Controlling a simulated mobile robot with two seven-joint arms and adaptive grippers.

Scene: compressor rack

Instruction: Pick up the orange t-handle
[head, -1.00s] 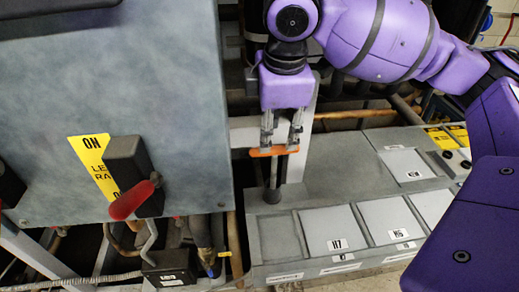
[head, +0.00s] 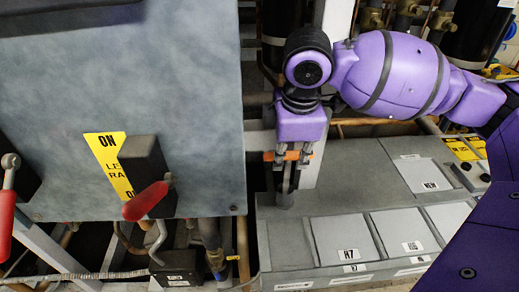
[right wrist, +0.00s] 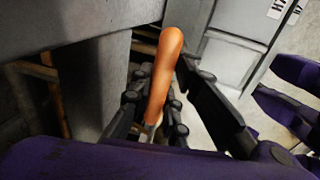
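The orange t-handle (head: 291,156) stands on a dark post above the grey box in the head view, its bar level. My right gripper (head: 294,158) points down over it, with the fingers level with the bar. In the right wrist view the orange t-handle (right wrist: 166,75) runs between the fingers of my right gripper (right wrist: 158,104), a finger on each side. The fingers look open, with little gap to the bar; contact cannot be made out. The lower part of the handle is partly hidden by the fingers. My left gripper is not in view.
A large grey cabinet (head: 110,70) with a red-handled switch (head: 147,200) stands close on the left. A grey box with labelled lids (head: 342,240) lies below and right. Pipes (head: 420,20) and frame bars run behind.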

